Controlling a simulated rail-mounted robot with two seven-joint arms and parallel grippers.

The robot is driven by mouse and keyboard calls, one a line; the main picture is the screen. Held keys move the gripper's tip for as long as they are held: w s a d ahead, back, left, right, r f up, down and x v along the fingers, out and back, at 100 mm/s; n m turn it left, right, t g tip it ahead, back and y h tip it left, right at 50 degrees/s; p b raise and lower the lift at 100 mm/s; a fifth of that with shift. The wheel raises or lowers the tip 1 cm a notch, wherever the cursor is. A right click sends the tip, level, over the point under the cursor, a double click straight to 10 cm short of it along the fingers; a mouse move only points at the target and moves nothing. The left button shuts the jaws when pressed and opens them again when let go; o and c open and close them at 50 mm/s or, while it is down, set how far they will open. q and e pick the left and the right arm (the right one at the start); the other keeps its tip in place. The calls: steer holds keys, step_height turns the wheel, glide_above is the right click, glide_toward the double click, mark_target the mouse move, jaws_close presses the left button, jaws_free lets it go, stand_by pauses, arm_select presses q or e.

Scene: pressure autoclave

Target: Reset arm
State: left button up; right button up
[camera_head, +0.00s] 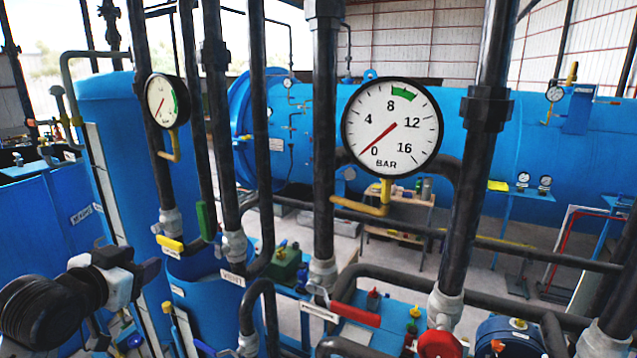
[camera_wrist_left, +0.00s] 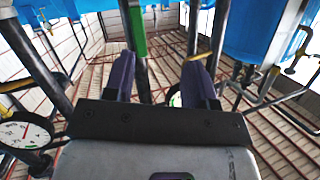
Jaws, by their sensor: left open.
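My left arm comes in at the lower left of the head view, and its gripper (camera_head: 148,268) hangs in free space left of the pipes. In the left wrist view the two purple-grey fingers of this gripper (camera_wrist_left: 160,78) stand apart with nothing between them. A green handle (camera_wrist_left: 136,30) on a dark pipe shows beyond the fingers; I cannot tell its distance. My right gripper is in neither view.
Dark upright pipes carry a large gauge (camera_head: 392,128), needle near 0, and a smaller gauge (camera_head: 167,101). Handles are yellow (camera_head: 170,243), green (camera_head: 206,221) and red (camera_head: 355,315). A red knob (camera_head: 438,344) is at the bottom. A blue tank (camera_head: 112,130) stands behind my left arm.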

arm_select(q)
steer(key=s+d+f+g+p, duration=0.3)
steer(key=s+f, duration=0.8)
steer(key=s, duration=0.2)
steer(key=s+d+f+n+g+y+p, duration=0.1)
steer(key=s+d+f+g+p, duration=0.2)
steer(key=s+f, duration=0.8)
steer(key=s+d+f+n+g+p, duration=0.1)
steer(key=s+d+f+g+p, duration=0.3)
steer(key=s+f, duration=0.7)
steer(key=s+g+p, duration=0.1)
steer(key=s, duration=0.4)
steer(key=shift+s+y, duration=0.35)
steer(key=shift+y, duration=0.05)
steer(key=shift+d+f, duration=0.1)
